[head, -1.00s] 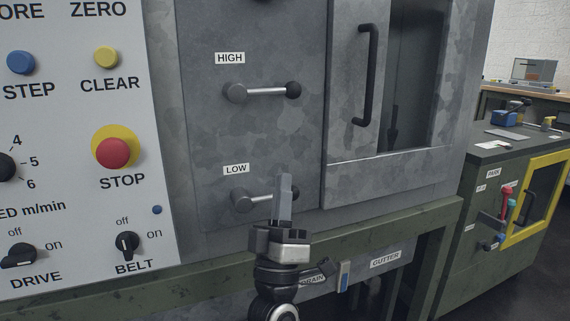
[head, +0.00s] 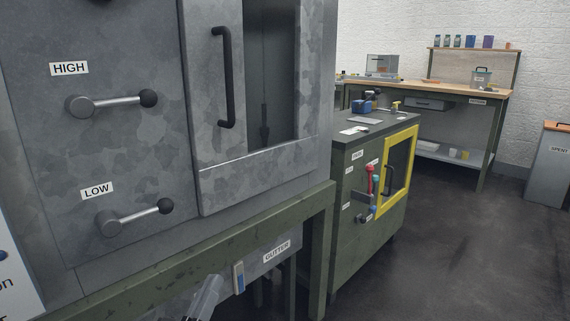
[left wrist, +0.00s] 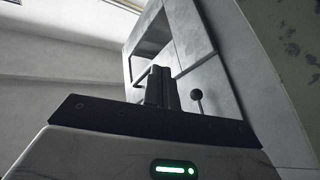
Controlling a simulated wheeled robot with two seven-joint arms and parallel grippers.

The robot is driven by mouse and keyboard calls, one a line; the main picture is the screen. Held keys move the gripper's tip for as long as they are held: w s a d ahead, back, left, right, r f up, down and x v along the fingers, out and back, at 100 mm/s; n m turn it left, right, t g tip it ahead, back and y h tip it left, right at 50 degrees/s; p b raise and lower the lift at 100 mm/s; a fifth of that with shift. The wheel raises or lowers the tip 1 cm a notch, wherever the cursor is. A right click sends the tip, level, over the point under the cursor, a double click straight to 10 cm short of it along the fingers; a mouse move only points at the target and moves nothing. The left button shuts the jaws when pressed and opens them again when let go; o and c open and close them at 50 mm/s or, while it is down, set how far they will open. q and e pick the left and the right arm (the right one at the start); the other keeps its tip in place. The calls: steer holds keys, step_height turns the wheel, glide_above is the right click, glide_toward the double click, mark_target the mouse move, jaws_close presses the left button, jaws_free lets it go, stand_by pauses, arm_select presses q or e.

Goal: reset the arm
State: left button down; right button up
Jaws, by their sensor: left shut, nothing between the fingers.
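The rest of the left arm is outside the head view. My right gripper is not in view.
The grey machine cabinet (head: 110,155) fills the left, with a lever marked HIGH (head: 115,101) and a black door handle (head: 225,78). A GUTTER plate (head: 277,251) is under it. A green cabinet with a yellow-framed door (head: 399,172), a workbench (head: 455,91) and a SPENT bin (head: 551,165) stand right. Floor there is clear.

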arm_select(q)
steer(key=s+d+f+m+g, duration=0.4)
steer(key=s+f+g, duration=0.5)
steer(key=s+f, duration=0.4)
steer(key=s+a+r+g+y+p, duration=0.1)
steer(key=a+r+p, duration=0.4)
steer(key=r+p, duration=0.7)
steer(key=s+y+p, duration=0.1)
steer(key=p, duration=0.8)
steer(key=shift+g, duration=0.4)
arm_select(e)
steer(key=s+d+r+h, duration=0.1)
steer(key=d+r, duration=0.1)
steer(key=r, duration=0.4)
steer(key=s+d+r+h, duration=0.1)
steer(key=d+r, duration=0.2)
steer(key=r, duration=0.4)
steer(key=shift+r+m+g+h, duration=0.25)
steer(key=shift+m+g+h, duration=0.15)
